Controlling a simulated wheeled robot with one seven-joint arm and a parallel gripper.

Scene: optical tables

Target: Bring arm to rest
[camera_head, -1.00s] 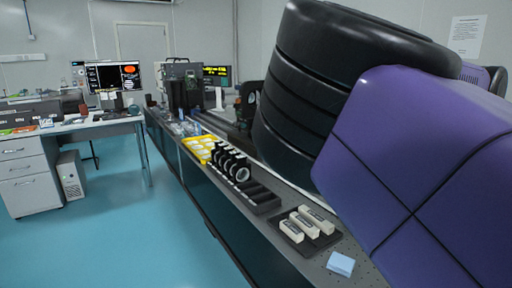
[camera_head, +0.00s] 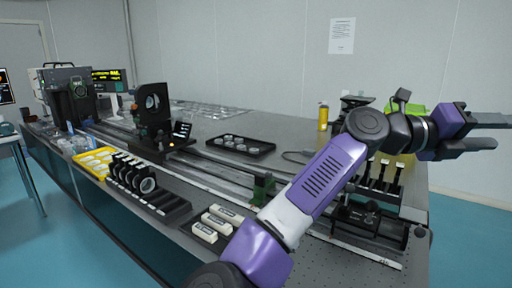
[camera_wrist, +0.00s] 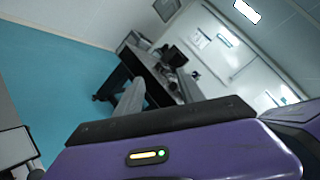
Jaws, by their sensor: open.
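My purple and black arm reaches up and to the right across the front of the optical table (camera_head: 290,110) in the head view. In the wrist view the purple gripper body fills the lower part, and the room beyond appears tilted.
A black rack of round optics (camera_head: 133,176), white labelled boxes (camera_head: 222,215) and a black tray of discs (camera_head: 240,145) stand on the table. A yellow bottle (camera_head: 323,117) stands further back. A black holder with upright posts (camera_head: 380,180) lies below my forearm. Blue floor is clear at right.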

